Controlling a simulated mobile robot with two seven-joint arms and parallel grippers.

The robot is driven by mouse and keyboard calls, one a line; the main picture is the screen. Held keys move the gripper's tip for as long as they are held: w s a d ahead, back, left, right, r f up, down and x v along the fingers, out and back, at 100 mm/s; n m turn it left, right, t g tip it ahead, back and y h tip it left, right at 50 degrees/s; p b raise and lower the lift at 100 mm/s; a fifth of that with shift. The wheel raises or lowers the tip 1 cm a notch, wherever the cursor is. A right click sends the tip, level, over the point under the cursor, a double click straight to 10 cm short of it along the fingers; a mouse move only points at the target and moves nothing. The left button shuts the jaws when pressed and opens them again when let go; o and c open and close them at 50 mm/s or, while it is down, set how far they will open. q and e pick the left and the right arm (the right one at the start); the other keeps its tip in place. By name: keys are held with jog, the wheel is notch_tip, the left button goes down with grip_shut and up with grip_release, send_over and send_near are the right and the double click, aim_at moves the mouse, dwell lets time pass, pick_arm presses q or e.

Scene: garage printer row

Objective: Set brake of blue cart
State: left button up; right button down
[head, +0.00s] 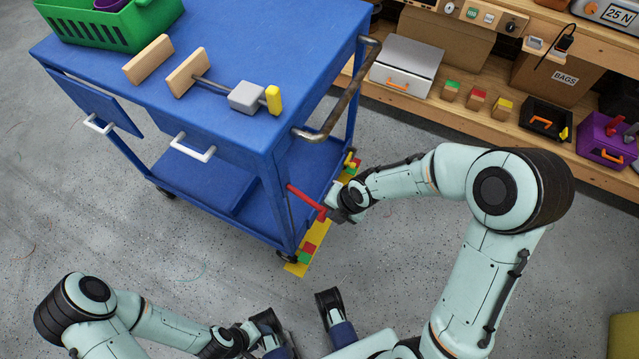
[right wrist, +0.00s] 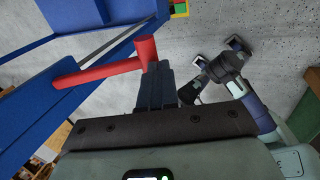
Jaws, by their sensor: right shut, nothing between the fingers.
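The blue cart (head: 300,45) stands at upper left in the head view, and its blue frame (right wrist: 80,12) fills the left of the right wrist view. A red brake lever (head: 306,199) sticks out low from the cart's near right side, ending in a crosswise red grip. The lever (right wrist: 95,72) also shows in the right wrist view. My right gripper (head: 341,214) is shut and empty at the lever's outer end. Its fingers (right wrist: 155,78) overlap the grip's end; I cannot tell whether they touch. My left gripper (head: 246,333) is low, away from the cart; its jaws are unclear.
A yellow strip with coloured blocks (head: 310,246) runs along the cart's lower right side. A green basket (head: 125,28) and a mallet-like tool (head: 245,97) lie on the cart top. A wooden shelf (head: 500,115) stands along the back right. The grey floor (head: 400,240) between is clear.

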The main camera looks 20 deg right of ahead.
pick_arm(q)
jog(key=shift+w+a+f, duration=0.1)
jog(key=shift+w+f, duration=0.1)
pick_arm(e)
jog(key=shift+f, duration=0.35)
jog(key=shift+s+f, duration=0.1)
jog(key=shift+a, duration=0.1)
